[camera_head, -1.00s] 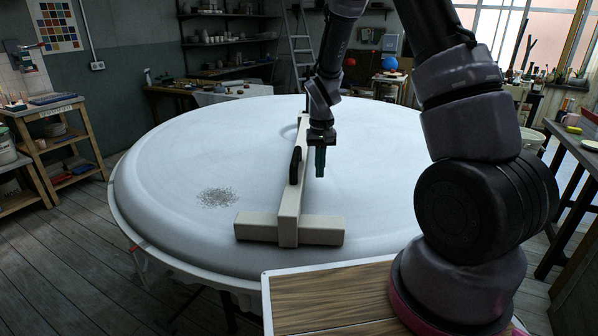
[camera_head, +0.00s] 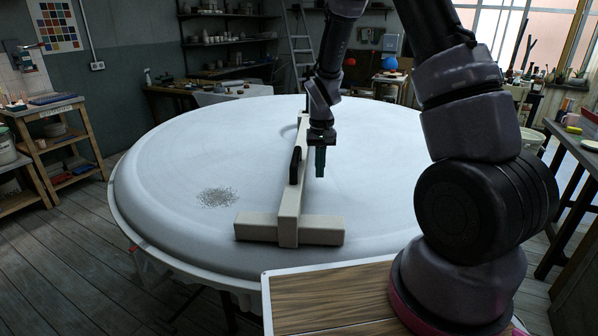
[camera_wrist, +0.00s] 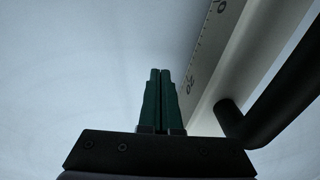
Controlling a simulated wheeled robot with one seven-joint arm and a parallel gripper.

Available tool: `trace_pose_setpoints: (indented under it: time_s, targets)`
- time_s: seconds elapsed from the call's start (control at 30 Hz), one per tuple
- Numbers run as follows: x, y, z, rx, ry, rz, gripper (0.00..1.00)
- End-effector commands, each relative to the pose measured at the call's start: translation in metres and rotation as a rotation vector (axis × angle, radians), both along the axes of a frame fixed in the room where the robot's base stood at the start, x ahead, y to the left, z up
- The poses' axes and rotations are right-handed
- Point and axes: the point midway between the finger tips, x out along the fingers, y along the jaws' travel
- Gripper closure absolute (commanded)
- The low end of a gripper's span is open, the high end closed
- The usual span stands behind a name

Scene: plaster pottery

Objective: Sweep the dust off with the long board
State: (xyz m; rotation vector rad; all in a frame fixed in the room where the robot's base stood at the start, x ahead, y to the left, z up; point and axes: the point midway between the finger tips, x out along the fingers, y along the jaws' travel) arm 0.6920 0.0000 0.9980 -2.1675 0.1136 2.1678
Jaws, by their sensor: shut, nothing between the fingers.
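The long board (camera_head: 291,203) lies across the round white plaster disc (camera_head: 165,160), with a crosspiece at its near end and a black handle (camera_head: 295,166) on its side. In the wrist view the board (camera_wrist: 225,75) shows ruler-like marks, and its black handle (camera_wrist: 285,100) is at the right. A patch of dark dust (camera_head: 216,197) lies on the disc, left of the board's near end. My gripper (camera_head: 320,174) points down just right of the board and handle in the head view. Its green fingers (camera_wrist: 160,75) are together and empty, apart from the handle in the wrist view.
A wooden-topped surface (camera_head: 330,298) is in front of the disc. A shelf table (camera_head: 45,150) stands at the left and a workbench (camera_head: 575,150) at the right. The disc's left part is clear apart from the dust.

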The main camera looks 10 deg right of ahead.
Motion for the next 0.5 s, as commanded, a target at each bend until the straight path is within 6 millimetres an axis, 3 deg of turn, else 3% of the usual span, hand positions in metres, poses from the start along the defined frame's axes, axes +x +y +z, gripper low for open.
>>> trace_pose_setpoints:
  time_s: [0.5]
  targets:
    - [-0.0002, -0.0001, -0.0032, 0.0, 0.001, 0.0, 1.0]
